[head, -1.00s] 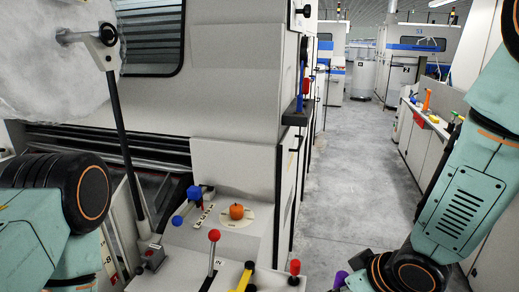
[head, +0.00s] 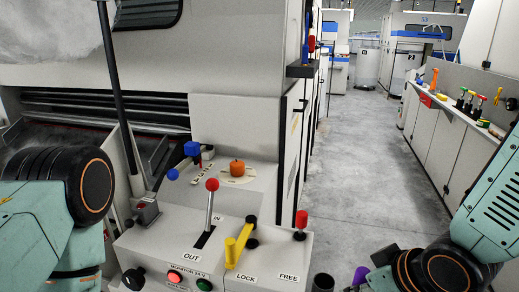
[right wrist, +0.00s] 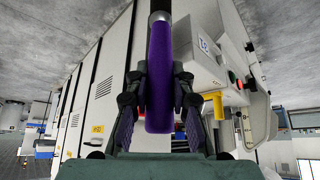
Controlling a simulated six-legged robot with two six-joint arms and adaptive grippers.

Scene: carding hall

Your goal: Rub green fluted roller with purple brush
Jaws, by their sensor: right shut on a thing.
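The purple brush (right wrist: 160,75) is long and cylindrical, with a grey collar at its far end in the right wrist view. My right gripper (right wrist: 160,90) is shut on it, one dark finger on each side. In the head view only a small purple piece (head: 360,275) shows at the bottom edge, beside my right arm. My left gripper is out of view; only part of that arm shows at the left. I cannot make out a green fluted roller in either view.
A dark cylinder (head: 323,283) is at the bottom edge.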

